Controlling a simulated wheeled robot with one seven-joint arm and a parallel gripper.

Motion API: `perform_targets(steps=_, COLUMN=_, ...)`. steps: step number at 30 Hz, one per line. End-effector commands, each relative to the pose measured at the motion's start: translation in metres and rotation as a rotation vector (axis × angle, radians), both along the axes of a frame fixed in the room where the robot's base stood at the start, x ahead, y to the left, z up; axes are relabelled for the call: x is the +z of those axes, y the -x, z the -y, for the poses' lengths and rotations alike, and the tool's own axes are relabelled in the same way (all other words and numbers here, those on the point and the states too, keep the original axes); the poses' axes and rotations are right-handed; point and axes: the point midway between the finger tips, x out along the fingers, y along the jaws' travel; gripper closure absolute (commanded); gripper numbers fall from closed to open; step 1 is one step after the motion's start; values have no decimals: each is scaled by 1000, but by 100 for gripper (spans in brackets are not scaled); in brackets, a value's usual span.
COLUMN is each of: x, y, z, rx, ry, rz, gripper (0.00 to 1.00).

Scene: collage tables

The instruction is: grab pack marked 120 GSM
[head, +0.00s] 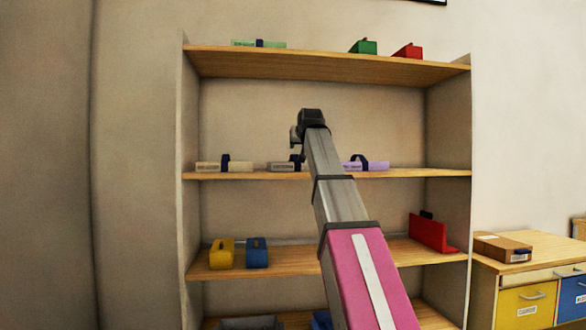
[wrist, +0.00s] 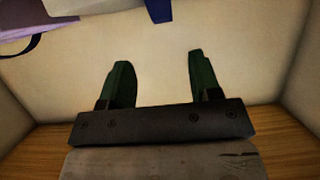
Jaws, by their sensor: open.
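Three strapped packs lie on the middle shelf in the head view: a cream one (head: 210,167), a grey one (head: 283,167) and a lilac one (head: 366,166). A pale green pack (head: 245,43) lies on the top shelf. Their print is too small to read, so I cannot tell which is marked 120 GSM. My gripper (wrist: 153,62) is open, with nothing between its dark green fingers. In the head view it is at the far end of my arm, above the grey pack and partly hiding it. Part of a lilac pack (wrist: 20,28) and a blue strap (wrist: 159,9) show at the wrist view's top edge.
The shelf unit has side walls and a board (head: 330,66) above my gripper. Green (head: 364,47) and red (head: 407,51) items stand on top. Yellow (head: 221,253) and blue (head: 257,252) items and a red bookend-like piece (head: 428,233) are lower. A desk with a box (head: 502,247) stands right.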

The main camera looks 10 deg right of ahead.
Motion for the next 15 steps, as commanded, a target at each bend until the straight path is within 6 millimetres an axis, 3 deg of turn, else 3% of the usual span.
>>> perform_targets(steps=9, x=-15, y=-40, z=-1, rx=0, ry=0, rz=-1, gripper=43)
perform_targets(steps=15, x=-21, y=-52, z=-2, rx=0, ry=0, rz=-1, gripper=43)
